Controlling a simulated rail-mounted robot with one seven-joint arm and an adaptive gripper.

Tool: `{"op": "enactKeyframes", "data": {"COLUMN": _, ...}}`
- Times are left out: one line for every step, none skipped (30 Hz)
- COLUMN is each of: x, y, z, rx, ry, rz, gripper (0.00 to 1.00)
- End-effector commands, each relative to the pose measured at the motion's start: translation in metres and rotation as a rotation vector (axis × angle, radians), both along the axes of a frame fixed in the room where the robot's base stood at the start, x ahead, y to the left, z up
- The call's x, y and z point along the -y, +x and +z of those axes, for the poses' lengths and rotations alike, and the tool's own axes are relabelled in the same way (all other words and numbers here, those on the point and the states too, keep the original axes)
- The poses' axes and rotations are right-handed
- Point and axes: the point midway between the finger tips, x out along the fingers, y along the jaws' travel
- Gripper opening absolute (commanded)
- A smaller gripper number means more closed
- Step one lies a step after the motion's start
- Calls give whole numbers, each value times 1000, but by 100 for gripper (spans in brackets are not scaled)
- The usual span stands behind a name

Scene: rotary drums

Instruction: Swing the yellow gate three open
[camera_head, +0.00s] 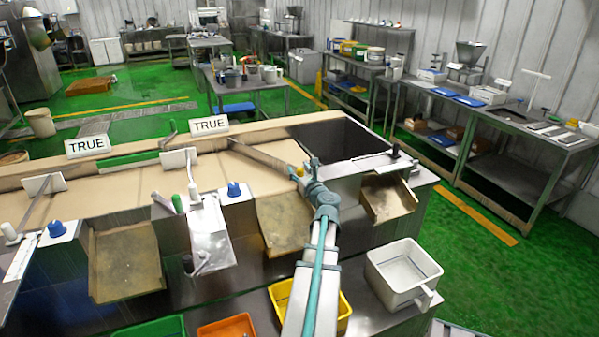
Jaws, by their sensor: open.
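A long tan-topped machine runs across the view. A brownish diagonal bar (262,157) lies across its top; I cannot tell for sure whether it is yellow gate three. A small yellow piece (300,171) shows by the bar's right end. My gripper (313,161) is open at the end of my arm, right beside the yellow piece and the bar's end. It is small and partly blends with the arm, so I cannot tell whether it touches either.
Blue knobs (234,189) and a green handle (193,191) stand along the front edge. Below are a white bin (385,283), a yellow bin (281,293) and an orange bin (226,328). Green floor is open at right.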

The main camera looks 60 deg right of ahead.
Motion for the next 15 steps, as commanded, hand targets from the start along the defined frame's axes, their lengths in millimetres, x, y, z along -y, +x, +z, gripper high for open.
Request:
{"op": "enactKeyframes", "data": {"x": -1, "y": -1, "z": 0, "rx": 0, "ry": 0, "rz": 0, "gripper": 53}}
{"op": "enactKeyframes", "data": {"x": -1, "y": -2, "z": 0, "rx": 0, "ry": 0, "rz": -1, "gripper": 53}}
{"op": "enactKeyframes", "data": {"x": -3, "y": -3, "z": 0, "rx": 0, "ry": 0, "rz": -1, "gripper": 53}}
{"op": "enactKeyframes", "data": {"x": -5, "y": -5, "z": 0, "rx": 0, "ry": 0, "rz": -1, "gripper": 53}}
{"op": "enactKeyframes", "data": {"x": -7, "y": -7, "z": 0, "rx": 0, "ry": 0, "rz": -2, "gripper": 53}}
{"op": "enactKeyframes", "data": {"x": -10, "y": -11, "z": 0, "rx": 0, "ry": 0, "rz": -2, "gripper": 53}}
{"op": "enactKeyframes", "data": {"x": -13, "y": -14, "z": 0, "rx": 0, "ry": 0, "rz": -2, "gripper": 53}}
{"op": "enactKeyframes", "data": {"x": -16, "y": -17, "z": 0, "rx": 0, "ry": 0, "rz": -1, "gripper": 53}}
{"op": "enactKeyframes", "data": {"x": -22, "y": -22, "z": 0, "rx": 0, "ry": 0, "rz": -1, "gripper": 53}}
{"op": "enactKeyframes", "data": {"x": -25, "y": -26, "z": 0, "rx": 0, "ry": 0, "rz": -2, "gripper": 53}}
{"op": "enactKeyframes", "data": {"x": -29, "y": -31, "z": 0, "rx": 0, "ry": 0, "rz": -2, "gripper": 53}}
{"op": "enactKeyframes", "data": {"x": -34, "y": -37, "z": 0, "rx": 0, "ry": 0, "rz": -3, "gripper": 53}}
{"op": "enactKeyframes", "data": {"x": -39, "y": -41, "z": 0, "rx": 0, "ry": 0, "rz": -2, "gripper": 53}}
{"op": "enactKeyframes", "data": {"x": -43, "y": -45, "z": 0, "rx": 0, "ry": 0, "rz": -2, "gripper": 53}}
{"op": "enactKeyframes", "data": {"x": -48, "y": -51, "z": 0, "rx": 0, "ry": 0, "rz": -2, "gripper": 53}}
